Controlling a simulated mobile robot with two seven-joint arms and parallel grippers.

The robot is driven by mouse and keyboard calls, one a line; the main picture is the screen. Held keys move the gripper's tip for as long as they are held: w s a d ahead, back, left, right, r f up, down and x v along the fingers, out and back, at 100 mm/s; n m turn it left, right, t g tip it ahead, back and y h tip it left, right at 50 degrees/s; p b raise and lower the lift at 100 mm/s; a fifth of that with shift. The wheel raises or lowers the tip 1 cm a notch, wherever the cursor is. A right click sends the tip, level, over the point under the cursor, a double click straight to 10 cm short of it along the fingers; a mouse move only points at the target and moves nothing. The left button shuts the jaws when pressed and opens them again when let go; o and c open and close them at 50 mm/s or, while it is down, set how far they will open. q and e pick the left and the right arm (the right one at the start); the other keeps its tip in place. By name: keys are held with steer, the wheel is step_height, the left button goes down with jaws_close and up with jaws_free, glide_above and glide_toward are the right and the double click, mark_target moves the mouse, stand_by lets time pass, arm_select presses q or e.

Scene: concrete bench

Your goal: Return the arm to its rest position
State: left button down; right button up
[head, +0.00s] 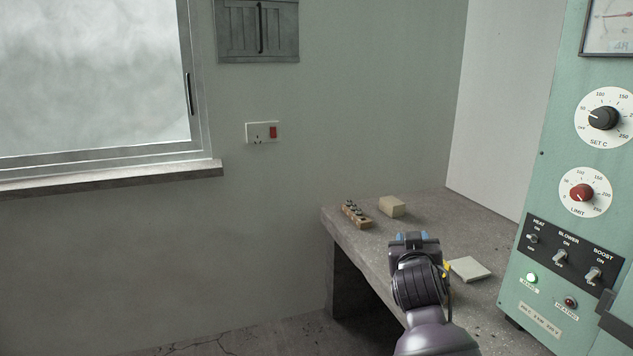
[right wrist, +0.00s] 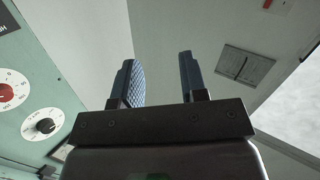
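My right arm comes up from the bottom of the head view, and its gripper (head: 411,238) is raised in front of the concrete bench. In the right wrist view the gripper (right wrist: 157,72) shows two blue ridged fingers standing apart with nothing between them. In the head view the fingertips are small and partly hidden behind the wrist. My left gripper is in neither view.
The concrete bench (head: 357,239) carries a wooden block with several small parts (head: 355,214), a tan block (head: 392,206) and a pale flat slab (head: 468,269). A green control machine (head: 566,150) stands close at the right.

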steer(key=s+d+f+g+y, duration=0.1)
steer(key=s+d+f, duration=0.1)
steer(key=s+f, duration=0.8)
steer(key=s+d+f+n+g+y+p, duration=0.1)
steer(key=s+d+f+g, duration=0.1)
steer(key=s+f, duration=0.8)
steer(key=s+d+f+g+y+p, duration=0.1)
steer(key=s+f, duration=0.9)
steer(key=s, duration=1.2)
steer(key=shift+d+f+n+g+y, duration=0.35)
steer(key=shift+d+g+y, duration=0.3)
steer(key=shift+d, duration=0.5)
steer(key=shift+r, duration=0.1)
